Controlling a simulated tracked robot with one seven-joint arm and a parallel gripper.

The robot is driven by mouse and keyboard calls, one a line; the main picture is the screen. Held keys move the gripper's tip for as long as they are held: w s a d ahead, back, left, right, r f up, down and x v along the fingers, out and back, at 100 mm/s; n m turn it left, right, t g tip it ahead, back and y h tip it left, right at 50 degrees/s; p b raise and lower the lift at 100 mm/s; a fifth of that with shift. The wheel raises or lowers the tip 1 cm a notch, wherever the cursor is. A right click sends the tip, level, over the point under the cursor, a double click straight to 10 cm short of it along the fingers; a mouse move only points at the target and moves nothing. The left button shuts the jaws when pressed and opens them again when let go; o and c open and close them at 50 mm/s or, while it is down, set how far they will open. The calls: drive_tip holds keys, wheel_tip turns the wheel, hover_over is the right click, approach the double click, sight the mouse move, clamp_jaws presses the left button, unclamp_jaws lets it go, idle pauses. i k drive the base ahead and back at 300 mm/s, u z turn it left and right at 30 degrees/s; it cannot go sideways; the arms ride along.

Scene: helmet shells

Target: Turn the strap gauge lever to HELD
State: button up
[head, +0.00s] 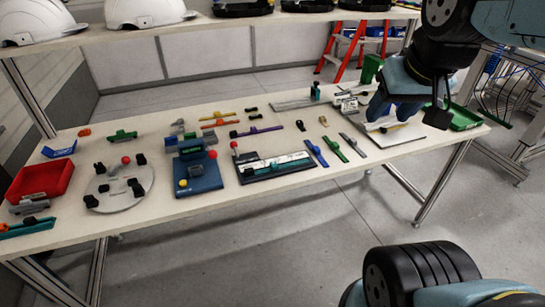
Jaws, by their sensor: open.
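A dark fixture (275,170) with a teal strip along it lies at the middle front of the table; it looks like the strap gauge. A small red-knobbed lever (234,146) stands at its left end. No HELD marking is readable, so I cannot tell the lever's setting. My gripper (411,112) is open over the right part of the table, well to the right of the fixture and apart from it. It partly hides a pale board below. I cannot see anything between its fingers.
Left of the fixture stand a blue block fixture (198,178), a round grey plate (120,188) and a red bin (40,181). Several coloured straps and clips lie behind and right of it. White helmet shells (146,12) sit on the shelf above. A green tray (465,119) is at the right.

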sight(233, 144)
drive_tip(key=u, duration=0.1)
drive_tip(key=i, duration=0.85)
drive_tip(key=u, duration=0.5)
